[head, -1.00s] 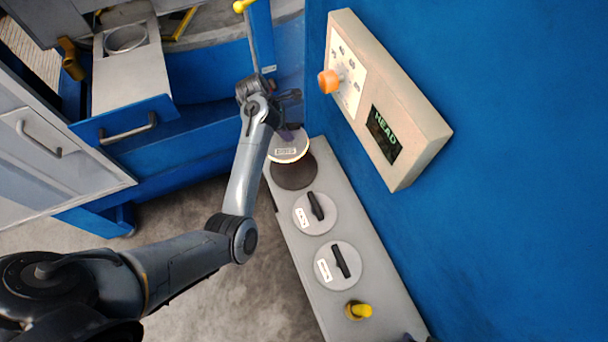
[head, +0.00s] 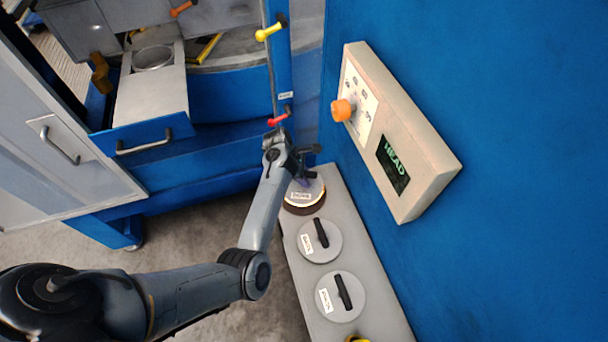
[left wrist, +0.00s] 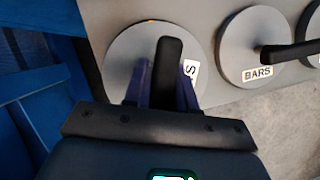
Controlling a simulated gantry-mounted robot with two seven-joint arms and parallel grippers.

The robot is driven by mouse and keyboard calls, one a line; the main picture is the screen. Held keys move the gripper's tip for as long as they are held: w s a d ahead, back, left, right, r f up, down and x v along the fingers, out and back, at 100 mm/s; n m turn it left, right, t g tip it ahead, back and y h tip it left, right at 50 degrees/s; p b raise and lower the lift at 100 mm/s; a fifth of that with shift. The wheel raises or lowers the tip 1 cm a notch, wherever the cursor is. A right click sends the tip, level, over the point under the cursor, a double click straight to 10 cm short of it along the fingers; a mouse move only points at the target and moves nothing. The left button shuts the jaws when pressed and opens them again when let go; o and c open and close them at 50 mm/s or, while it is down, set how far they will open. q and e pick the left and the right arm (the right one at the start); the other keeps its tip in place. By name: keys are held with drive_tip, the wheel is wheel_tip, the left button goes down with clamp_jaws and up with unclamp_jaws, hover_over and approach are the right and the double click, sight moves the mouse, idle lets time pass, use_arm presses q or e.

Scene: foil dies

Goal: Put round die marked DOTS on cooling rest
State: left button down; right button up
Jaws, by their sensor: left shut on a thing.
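My left gripper (head: 304,178) is shut on the black bar handle (left wrist: 170,70) of a round grey die (head: 308,190). Its white label is small in the head view and part hidden in the left wrist view, where only a final S reads clearly. The die (left wrist: 125,50) is flat over a dark brown round pad (head: 303,210) at the far end of a grey ledge. The pad's near edge shows below the die; whether they touch is hard to tell. No marking names this pad as the cooling rest. My right gripper is out of view.
On the ledge (head: 290,240) stand two more handled round dies, one (head: 318,242) close to the pad, labelled BARS (left wrist: 240,40) in the left wrist view, and one (head: 340,297) nearer. A panel reading HEAD (head: 392,165) juts from the blue wall at right. An open drawer (head: 150,95) is at left.

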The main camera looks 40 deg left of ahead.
use_arm(q)
drive_tip(key=shift+w+f, duration=0.1)
drive_tip(key=shift+f, duration=1.35)
drive_tip(key=shift+f, duration=0.2)
drive_tip(key=c, duration=0.9)
unclamp_jaws()
drive_tip(key=v, duration=1.2)
drive_tip(key=shift+r, duration=0.1)
